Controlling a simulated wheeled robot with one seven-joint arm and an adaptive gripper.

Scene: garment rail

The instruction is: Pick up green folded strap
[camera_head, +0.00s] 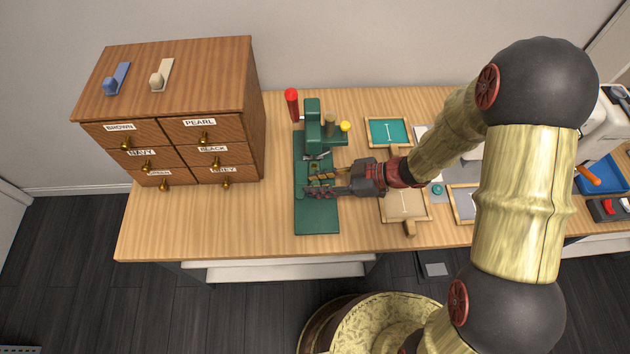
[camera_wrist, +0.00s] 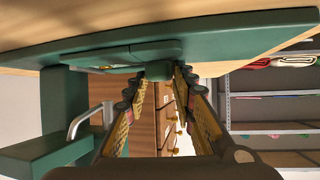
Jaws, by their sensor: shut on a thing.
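The green folded strap shows in the wrist view as a rounded green end (camera_wrist: 158,71) between the fingertips. Its flat part lies against or very close to the green base plate of the press. I cannot tell whether there is a gap. My gripper (camera_head: 312,186) reaches in from the right, low over the base plate, with its fingers pointing left. In the wrist view the fingertips (camera_wrist: 158,84) close on the strap's rounded end. In the head view the fingers and the matching green of the press make the strap hard to pick out.
The green press (camera_head: 312,118) has a red-knobbed lever (camera_head: 292,104) and stands just behind the gripper. A wooden drawer cabinet (camera_head: 190,90) stands left, with a blue strap (camera_head: 117,79) and a cream strap (camera_head: 161,75) on top. Framed boards (camera_head: 388,132) lie right. Bare table lies between cabinet and press.

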